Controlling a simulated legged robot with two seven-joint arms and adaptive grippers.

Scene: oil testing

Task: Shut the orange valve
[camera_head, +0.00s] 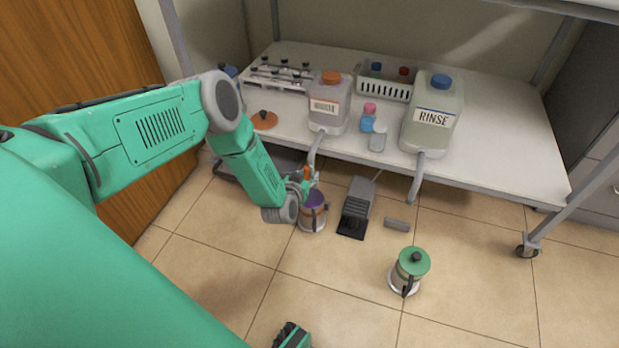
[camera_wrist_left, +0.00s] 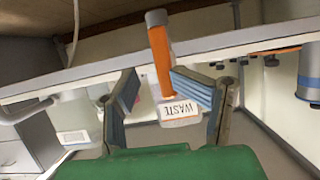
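The orange valve (camera_head: 307,174) is on the spout under the front edge of the shelf, below the jug with the orange cap (camera_head: 329,101). In the left wrist view it is an orange bar with a grey end (camera_wrist_left: 161,58). My left gripper (camera_head: 298,189) is at the valve. In the left wrist view its two fingers (camera_wrist_left: 158,92) are apart, with the orange bar between them, close to the right finger. I cannot tell whether they touch. My right gripper (camera_head: 291,336) is only partly in view at the bottom edge, and its opening is hidden.
A purple-lidded canister (camera_head: 314,212) stands on the floor below the valve. The RINSE jug (camera_head: 432,112) has its own spout to the right. A black pedal (camera_head: 355,207) and a green-lidded canister (camera_head: 409,271) are on the floor. The shelf edge (camera_head: 480,176) is close by.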

